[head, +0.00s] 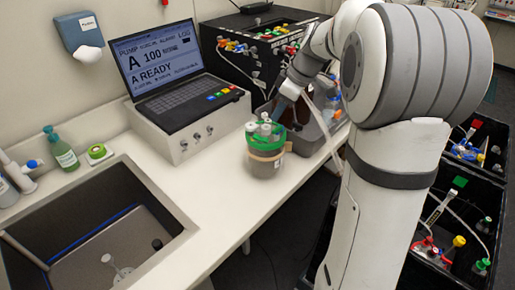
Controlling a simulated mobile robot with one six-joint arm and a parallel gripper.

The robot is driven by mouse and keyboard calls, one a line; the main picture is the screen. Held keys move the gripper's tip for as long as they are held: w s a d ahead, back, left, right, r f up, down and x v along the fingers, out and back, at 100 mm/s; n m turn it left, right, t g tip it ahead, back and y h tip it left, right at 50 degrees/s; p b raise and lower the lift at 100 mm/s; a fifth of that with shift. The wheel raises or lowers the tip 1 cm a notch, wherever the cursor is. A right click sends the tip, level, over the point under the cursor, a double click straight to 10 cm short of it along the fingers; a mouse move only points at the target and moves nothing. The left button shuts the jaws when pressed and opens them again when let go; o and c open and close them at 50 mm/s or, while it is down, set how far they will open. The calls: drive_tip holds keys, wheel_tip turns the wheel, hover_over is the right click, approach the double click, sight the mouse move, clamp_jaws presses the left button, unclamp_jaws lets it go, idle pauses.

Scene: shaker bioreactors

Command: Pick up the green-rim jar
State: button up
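The green-rim jar (265,160) stands upright on the white counter, near its front edge and right of the laptop unit. It has a green rim, a tan band around its body and several pale caps and ports on top. My arm reaches over the counter from the right. My gripper (280,108) is just above and behind the jar's top, pointing down and left. It is small and partly blurred here, so I cannot tell whether its fingers are open or touch the jar's ports.
A laptop on a white control box (190,125) stands left of the jar. Black crates (478,190) are at right. The counter left of the jar is clear.

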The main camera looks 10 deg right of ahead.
sight(268, 128)
drive_tip(key=x, duration=0.2)
drive_tip(key=p+x, duration=0.1)
drive_tip(key=x, duration=0.3)
drive_tip(key=shift+w+a+p, duration=0.3)
drive_tip(key=shift+a+p, duration=0.1)
drive_tip(key=shift+a, duration=0.05)
drive_tip(key=shift+w+a+f, duration=0.1)
drive_tip(key=shift+f, duration=0.4)
drive_tip(key=shift+c, duration=0.6)
clamp_jaws()
drive_tip(key=shift+r, duration=0.1)
